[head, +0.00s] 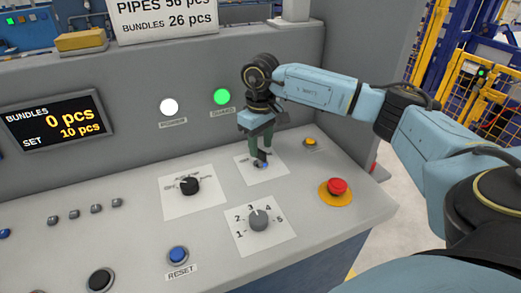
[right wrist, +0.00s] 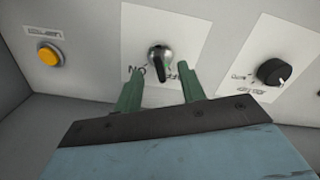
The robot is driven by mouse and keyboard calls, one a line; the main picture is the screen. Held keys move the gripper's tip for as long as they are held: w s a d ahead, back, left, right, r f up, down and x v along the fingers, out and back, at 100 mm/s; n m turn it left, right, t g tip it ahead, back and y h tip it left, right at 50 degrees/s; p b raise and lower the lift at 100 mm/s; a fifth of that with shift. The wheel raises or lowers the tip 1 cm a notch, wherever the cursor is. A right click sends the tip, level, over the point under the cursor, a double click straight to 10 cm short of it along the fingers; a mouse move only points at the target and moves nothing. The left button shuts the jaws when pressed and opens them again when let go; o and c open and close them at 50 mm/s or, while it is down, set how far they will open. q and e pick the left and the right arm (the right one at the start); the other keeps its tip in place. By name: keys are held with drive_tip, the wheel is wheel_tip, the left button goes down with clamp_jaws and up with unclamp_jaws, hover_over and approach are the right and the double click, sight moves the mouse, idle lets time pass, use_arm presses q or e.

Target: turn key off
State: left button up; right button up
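The key switch (right wrist: 160,58) shows in the right wrist view as a round metal collar with a dark key or slot. It sits on a white plate with upside-down lettering, "ON" on its left and partly hidden lettering on its right. In the head view the white plate (head: 243,172) is on the sloped console, and the switch is mostly hidden by my gripper. My right gripper (right wrist: 157,82) is open, its two green fingers apart with the switch between and just beyond their tips. In the head view it (head: 261,154) points down at the plate. My left gripper is not in view.
A black selector knob (head: 189,186) is left of the key plate, and a numbered dial (head: 258,219) is in front. A red emergency button (head: 337,187) and a yellow button (head: 310,142) are to the right. The lit green lamp (head: 222,97) is on the upright panel behind.

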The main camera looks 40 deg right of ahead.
sight(261, 150)
drive_tip(key=shift+f+b, duration=1.35)
drive_tip(key=shift+f, duration=0.7)
clamp_jaws()
unclamp_jaws()
drive_tip(key=shift+r, duration=0.1)
drive_tip(key=shift+r+p, duration=2.55)
drive_tip(key=shift+r, duration=1)
